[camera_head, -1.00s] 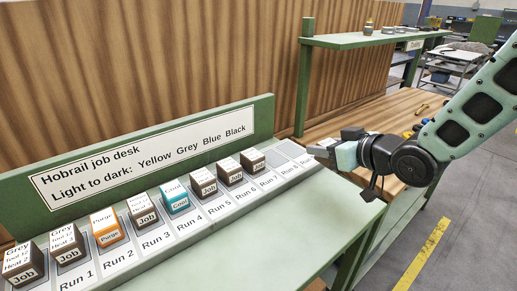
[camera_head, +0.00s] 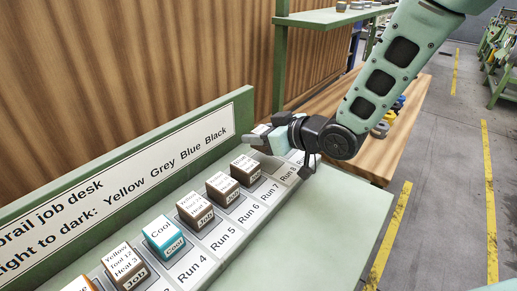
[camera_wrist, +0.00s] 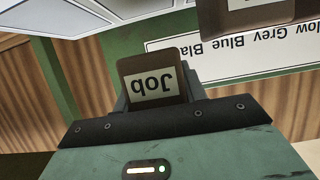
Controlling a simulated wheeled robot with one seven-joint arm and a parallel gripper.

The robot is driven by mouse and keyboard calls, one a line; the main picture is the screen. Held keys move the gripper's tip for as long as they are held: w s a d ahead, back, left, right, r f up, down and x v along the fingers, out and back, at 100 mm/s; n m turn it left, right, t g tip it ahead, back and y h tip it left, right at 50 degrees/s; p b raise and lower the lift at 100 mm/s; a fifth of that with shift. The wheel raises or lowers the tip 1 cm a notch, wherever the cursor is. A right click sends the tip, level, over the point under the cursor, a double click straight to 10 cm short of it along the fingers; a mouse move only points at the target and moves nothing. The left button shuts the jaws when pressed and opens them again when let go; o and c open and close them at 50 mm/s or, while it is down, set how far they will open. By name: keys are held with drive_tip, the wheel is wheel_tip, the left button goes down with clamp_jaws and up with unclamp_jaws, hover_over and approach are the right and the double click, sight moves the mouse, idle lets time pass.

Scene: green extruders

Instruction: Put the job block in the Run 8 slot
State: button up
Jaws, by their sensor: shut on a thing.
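My gripper (camera_head: 262,138) is shut on a brown job block. The block's "Job" face (camera_wrist: 152,82) shows upside down between the fingers in the wrist view. In the head view, the gripper is low over the far end of the slot row, by the Run 8 label (camera_head: 289,173). The fingers and arm hide most of the Run 8 slot. I cannot tell whether the held block touches it. A brown block (camera_head: 246,167) sits in the neighbouring Run 7 slot.
Brown blocks stand in Run 6 (camera_head: 222,187) and Run 5 (camera_head: 195,208), with a teal Cool block (camera_head: 163,238) in Run 4. The green sign board (camera_head: 245,105) rises behind the row. The desk top in front (camera_head: 320,225) is clear.

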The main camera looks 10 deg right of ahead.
sight(259, 148)
drive_tip(key=shift+f, duration=2.1)
drive_tip(key=shift+f, duration=0.1)
drive_tip(key=o, duration=0.7)
drive_tip(key=shift+r, duration=0.2)
